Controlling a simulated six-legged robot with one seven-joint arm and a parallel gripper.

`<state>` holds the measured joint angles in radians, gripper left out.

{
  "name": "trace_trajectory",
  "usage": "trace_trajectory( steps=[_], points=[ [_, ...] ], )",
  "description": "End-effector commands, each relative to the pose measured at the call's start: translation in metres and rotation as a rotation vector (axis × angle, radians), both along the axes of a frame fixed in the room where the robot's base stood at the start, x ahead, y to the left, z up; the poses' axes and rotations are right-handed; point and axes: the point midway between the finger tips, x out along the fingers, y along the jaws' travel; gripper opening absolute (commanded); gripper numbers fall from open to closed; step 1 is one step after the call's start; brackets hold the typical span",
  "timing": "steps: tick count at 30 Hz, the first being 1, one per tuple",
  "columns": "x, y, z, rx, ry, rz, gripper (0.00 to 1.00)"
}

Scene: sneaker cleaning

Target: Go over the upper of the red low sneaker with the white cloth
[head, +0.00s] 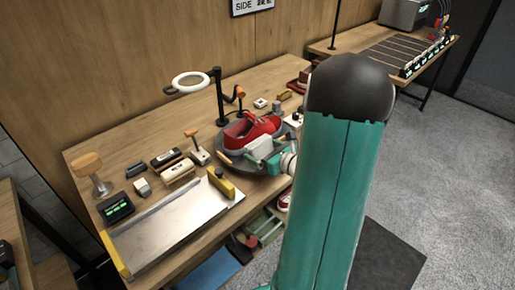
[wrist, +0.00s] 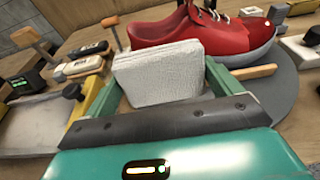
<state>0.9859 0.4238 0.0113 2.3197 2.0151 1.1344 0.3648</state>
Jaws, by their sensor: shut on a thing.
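The red low sneaker (head: 252,130) rests on a round dark turntable (head: 236,163) on the workbench. It also shows behind the cloth in the wrist view (wrist: 205,34), with its grey-white sole, and the cloth hides part of its near side. My gripper (wrist: 165,80) is shut on the white cloth (wrist: 158,72), a folded pad held upright between the green fingers. The cloth also shows in the head view (head: 259,146), close in front of the sneaker. I cannot tell whether the cloth touches the upper.
A metal tray (head: 170,222) with yellow ends lies at the front left. A ring lamp (head: 192,82) stands behind the sneaker. A wooden-handled tool (wrist: 252,72) lies on the turntable beside my right finger.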

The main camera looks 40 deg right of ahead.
Motion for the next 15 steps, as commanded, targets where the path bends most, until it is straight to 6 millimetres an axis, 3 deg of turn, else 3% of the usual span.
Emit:
trace_trajectory(
  steps=[15],
  points=[
    [-0.0121,-0.0003,0.003,0.001,0.0,0.0,0.72]
  ],
)
